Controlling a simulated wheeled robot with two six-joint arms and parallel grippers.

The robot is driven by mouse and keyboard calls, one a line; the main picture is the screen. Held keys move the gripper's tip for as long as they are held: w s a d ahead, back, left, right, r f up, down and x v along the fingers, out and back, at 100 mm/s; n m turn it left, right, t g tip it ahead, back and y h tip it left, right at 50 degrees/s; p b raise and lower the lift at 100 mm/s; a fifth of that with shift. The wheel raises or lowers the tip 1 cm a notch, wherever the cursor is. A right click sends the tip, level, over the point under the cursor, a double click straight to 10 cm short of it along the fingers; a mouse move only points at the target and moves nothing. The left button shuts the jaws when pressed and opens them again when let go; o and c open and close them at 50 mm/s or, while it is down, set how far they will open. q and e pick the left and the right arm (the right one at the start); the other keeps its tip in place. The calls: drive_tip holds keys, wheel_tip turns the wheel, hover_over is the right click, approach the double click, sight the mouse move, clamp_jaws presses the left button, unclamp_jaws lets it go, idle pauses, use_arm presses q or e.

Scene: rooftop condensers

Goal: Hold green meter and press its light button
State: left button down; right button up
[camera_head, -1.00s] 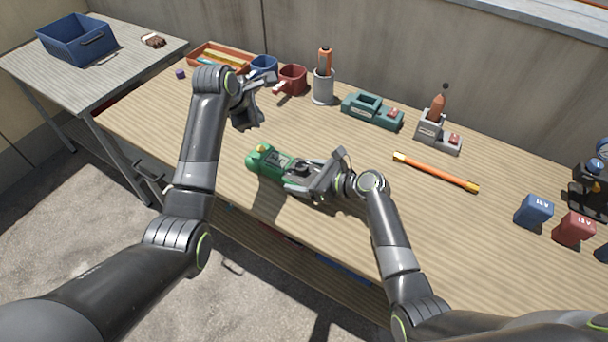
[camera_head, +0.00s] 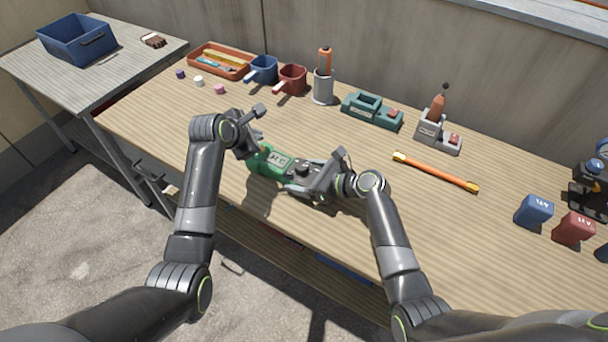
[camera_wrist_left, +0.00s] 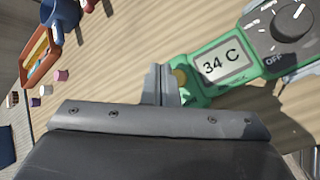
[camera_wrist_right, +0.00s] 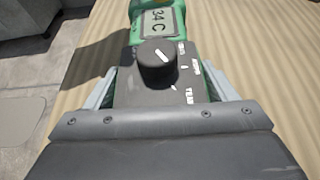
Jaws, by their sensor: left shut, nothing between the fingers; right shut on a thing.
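The green meter (camera_head: 268,168) lies near the front middle of the table. Its display (camera_wrist_left: 221,64) reads 34 C, and its grey face carries a dark dial (camera_wrist_right: 156,60). My right gripper (camera_head: 308,177) is shut on the meter, its fingers on both sides of the grey dial section in the right wrist view (camera_wrist_right: 157,90). My left gripper (camera_head: 254,147) is shut and empty at the meter's far left end. In the left wrist view its fingertips (camera_wrist_left: 162,82) are right beside the yellow button (camera_wrist_left: 179,77), partly covering it; whether they touch it I cannot tell.
Behind stand a red tray (camera_head: 205,66), a blue cup (camera_head: 264,68), a red cup (camera_head: 292,78), a grey holder (camera_head: 323,90) and a teal block (camera_head: 360,110). An orange rod (camera_head: 436,172) lies to the right. The table between rod and front edge is clear.

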use_arm(q)
drive_tip(key=shift+f, duration=0.9)
drive_tip(key=shift+f, duration=0.15)
idle(1.3)
drive_tip(key=shift+f, duration=0.25)
idle(0.4)
drive_tip(key=shift+r, duration=0.45)
drive_tip(key=shift+r, duration=3)
